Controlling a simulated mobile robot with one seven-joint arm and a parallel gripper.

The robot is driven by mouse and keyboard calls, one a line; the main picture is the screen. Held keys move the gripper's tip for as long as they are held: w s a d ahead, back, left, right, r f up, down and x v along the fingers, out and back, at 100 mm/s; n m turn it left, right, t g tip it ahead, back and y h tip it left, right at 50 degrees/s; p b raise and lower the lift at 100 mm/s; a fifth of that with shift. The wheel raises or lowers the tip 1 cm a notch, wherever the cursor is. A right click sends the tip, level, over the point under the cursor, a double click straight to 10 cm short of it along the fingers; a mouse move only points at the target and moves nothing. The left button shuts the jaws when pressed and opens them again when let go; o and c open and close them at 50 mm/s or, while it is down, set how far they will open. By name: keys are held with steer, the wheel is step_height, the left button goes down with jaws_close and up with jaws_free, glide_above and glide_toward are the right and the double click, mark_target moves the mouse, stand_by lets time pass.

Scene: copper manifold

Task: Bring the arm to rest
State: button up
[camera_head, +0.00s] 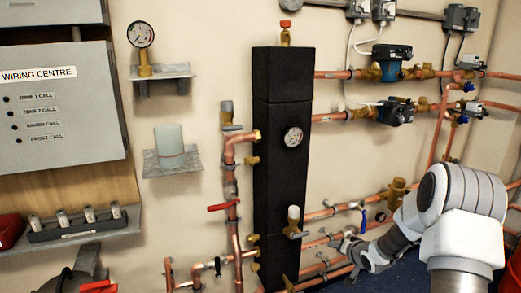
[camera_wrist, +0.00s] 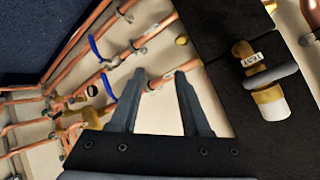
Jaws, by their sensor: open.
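My gripper (camera_wrist: 158,103) shows at the bottom of the wrist view, its two dark fingers spread apart with nothing between them. In the head view my white and grey arm reaches in from the lower right, and my gripper (camera_head: 336,243) is near the lower copper pipes, just right of the black column (camera_head: 280,190). Whether the fingers touch a pipe, I cannot tell. In the wrist view a brass valve with a white cap and a tag (camera_wrist: 262,85) is on the black column, to the right of the fingers. It also shows in the head view (camera_head: 293,222).
Copper pipes (camera_head: 350,205) with a blue lever (camera_head: 363,220) run along the wall close to my arm. A red lever (camera_head: 222,206) is left of the column. Shelves hold a gauge (camera_head: 141,36) and a pale cylinder (camera_head: 169,140). Blue pumps (camera_head: 392,53) are at upper right.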

steer(key=s+a+r+n+g+h, duration=0.1)
steer(key=s+a+r+h, duration=0.1)
steer(key=s+r, duration=0.75)
steer(key=s+a+r+n+g+h, duration=0.1)
steer(key=s+a+r+h, duration=0.1)
steer(key=s+r, duration=0.8)
steer(key=s+a+r+n+g+y, duration=0.1)
steer(key=s+a+r, duration=0.15)
steer(key=s, duration=0.45)
steer(key=s+a+r+n+g+y, duration=0.1)
steer(key=s+a+r, duration=0.15)
steer(key=s, duration=0.45)
steer(key=s+a+r+n+g, duration=0.1)
steer(key=s+a, duration=0.2)
steer(key=s, duration=0.4)
step_height(320, 180, up, 29)
steer(key=p, duration=2.8)
steer(key=shift+w+d+f+p, duration=0.2)
steer(key=shift+w+d+p, duration=0.1)
